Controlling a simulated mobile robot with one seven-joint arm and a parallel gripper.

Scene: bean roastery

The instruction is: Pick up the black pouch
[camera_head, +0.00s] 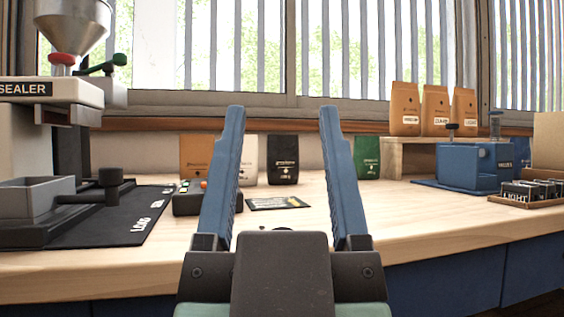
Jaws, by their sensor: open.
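The black pouch (283,167) stands upright near the back of the wooden counter, with pale print on its front. It appears between my gripper's two fingers in the picture, farther off than they are. My gripper (284,112) is in the foreground with its two blue fingers apart and nothing between them. A white pouch (250,160) stands just left of the black one, partly hidden by the left finger. An orange-brown pouch (195,155) is farther left, and a green pouch (368,157) is to the right, beyond the right finger.
A sealer machine (50,110) and a black mat (120,222) fill the left. A dark button box (190,201) and a flat black card (278,203) lie before the pouches. A wooden shelf (397,158) with brown bags and a blue device (466,164) stand right. Bare counter (310,220) lies in front.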

